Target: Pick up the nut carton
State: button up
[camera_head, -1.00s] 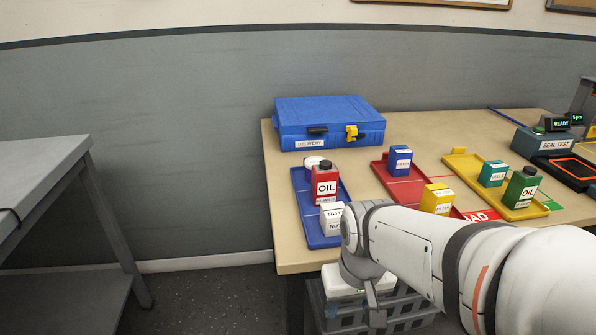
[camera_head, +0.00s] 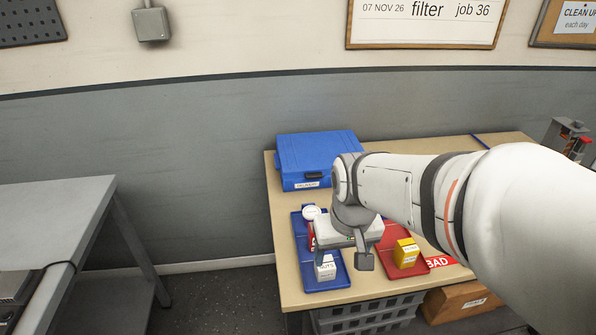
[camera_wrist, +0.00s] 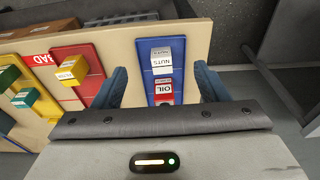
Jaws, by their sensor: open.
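The nut carton (camera_head: 325,268) is a small white box labelled NUTS, standing on the near part of the blue tray (camera_head: 334,284). In the wrist view the nut carton (camera_wrist: 161,59) stands upright on the blue tray (camera_wrist: 178,46), beside the red oil bottle (camera_wrist: 164,91). My gripper (camera_head: 338,258) is above the blue tray and partly covers the oil bottle in the head view. In the wrist view my gripper (camera_wrist: 164,84) has its two blue-grey fingers wide apart, with nothing between them held. The carton lies beyond the fingertips, roughly in line with the gap.
A red tray (camera_head: 390,237) with a yellow box (camera_head: 406,253) is right of the blue tray. A blue delivery case (camera_head: 316,158) stands behind. A grey crate (camera_head: 368,316) is below the table edge.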

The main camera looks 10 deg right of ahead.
jog(key=g, duration=0.2)
send_over(325, 262)
notch_tip(325, 262, down, 9)
jog(key=shift+s+r, duration=0.1)
jog(key=shift+r, duration=0.05)
notch_tip(325, 262, down, 8)
jog(key=shift+f, duration=0.1)
jog(key=shift+c, duration=0.5)
jog(key=c, duration=1.1)
